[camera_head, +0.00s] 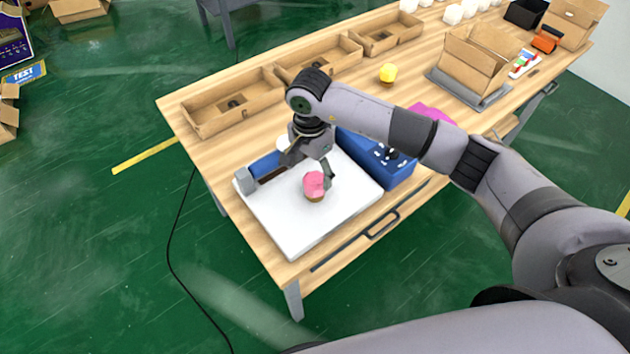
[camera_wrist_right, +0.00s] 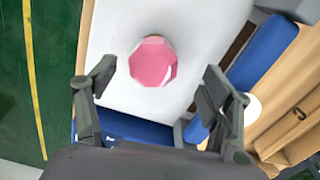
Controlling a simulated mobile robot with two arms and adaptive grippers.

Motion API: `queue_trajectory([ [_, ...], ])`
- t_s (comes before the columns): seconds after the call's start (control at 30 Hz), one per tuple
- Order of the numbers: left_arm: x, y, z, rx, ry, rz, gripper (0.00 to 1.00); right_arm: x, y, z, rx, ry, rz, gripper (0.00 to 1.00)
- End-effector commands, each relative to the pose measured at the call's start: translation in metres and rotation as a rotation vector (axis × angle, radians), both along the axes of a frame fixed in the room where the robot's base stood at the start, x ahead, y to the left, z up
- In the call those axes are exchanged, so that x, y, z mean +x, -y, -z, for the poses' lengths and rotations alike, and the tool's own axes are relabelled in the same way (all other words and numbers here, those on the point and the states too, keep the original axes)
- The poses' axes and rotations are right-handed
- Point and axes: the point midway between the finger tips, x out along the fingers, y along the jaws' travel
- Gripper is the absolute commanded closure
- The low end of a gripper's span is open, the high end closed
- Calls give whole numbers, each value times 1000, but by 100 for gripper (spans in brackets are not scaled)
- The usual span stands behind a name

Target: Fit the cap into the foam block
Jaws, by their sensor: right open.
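A pink faceted cap (camera_head: 314,184) with a brownish lower part stands on a white board (camera_head: 290,228). In the right wrist view the cap (camera_wrist_right: 153,62) shows from above as a pink octagon, ahead of and between the fingers. My right gripper (camera_head: 308,168) is open and empty, just above and behind the cap; its fingers also show spread in the right wrist view (camera_wrist_right: 158,90). A blue block (camera_head: 375,160) with dark parts on top lies at the board's right; I cannot tell whether it is the foam block. My left gripper is not in view.
A blue and brown piece with a grey end (camera_head: 245,180) lies along the board's left edge. Cardboard trays (camera_head: 235,102) line the table's far side. A yellow object (camera_head: 388,73), a magenta item (camera_head: 432,113) and an open carton (camera_head: 475,62) stand farther right. The board's front is clear.

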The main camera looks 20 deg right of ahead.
Motion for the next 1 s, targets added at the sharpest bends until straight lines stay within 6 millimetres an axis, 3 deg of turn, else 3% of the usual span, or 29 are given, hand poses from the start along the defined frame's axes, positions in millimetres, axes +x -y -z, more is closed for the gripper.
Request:
queue_trajectory([
  [0.17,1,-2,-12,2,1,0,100,-3,3,12,-1,-5,2,26],
  [0.4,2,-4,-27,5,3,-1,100,-4,8,47,2,-3,2,26],
  [0.7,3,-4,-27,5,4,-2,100,-3,8,54,0,1,0,26],
  [1.0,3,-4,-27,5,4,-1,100,-3,8,54,0,0,1,45],
])
